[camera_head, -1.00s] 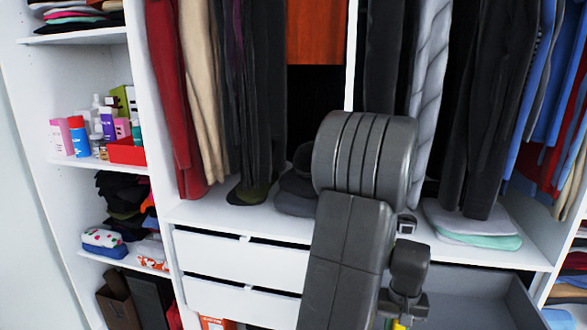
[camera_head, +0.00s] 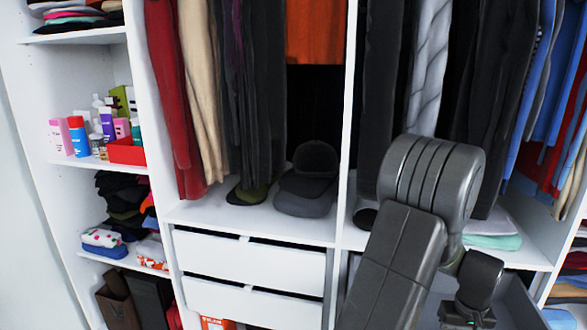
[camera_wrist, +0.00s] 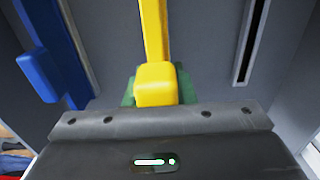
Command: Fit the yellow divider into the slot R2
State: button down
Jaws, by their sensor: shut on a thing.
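The yellow divider (camera_wrist: 154,40) runs up the middle of the wrist view, with its near end block between the green pads of my gripper (camera_wrist: 155,86). The gripper is shut on it. A dark narrow slot (camera_wrist: 251,40) in a light strip lies to the right of the divider, apart from it; no label shows, so I cannot tell whether it is R2. In the head view my gripper (camera_head: 468,314) is over the open drawer (camera_head: 518,303) at the lower right, cut off by the picture's bottom edge. The divider is not visible there, and its far end cannot be judged.
A blue divider (camera_wrist: 48,52) stands at the left of the wrist view. Grey drawer walls rise on both sides. In the head view, folded clothes (camera_head: 492,241) lie on the shelf above the drawer, and closed white drawers (camera_head: 250,263) are to the left.

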jog(key=shift+f, duration=0.1)
dwell(0.3)
jog(key=shift+f+b, duration=1.8)
jog(key=shift+f, duration=0.5)
jog(key=shift+f+b, duration=1.1)
jog(key=shift+f, duration=0.2)
jog(key=c, duration=1.1)
grip_release()
jog(key=shift+c, duration=0.2)
jog(key=shift+r, duration=0.1)
notch_tip(320, 180, up, 14)
jog(key=shift+f+b, duration=0.15)
jog(key=shift+b, duration=0.15)
jog(key=shift+f, duration=0.1)
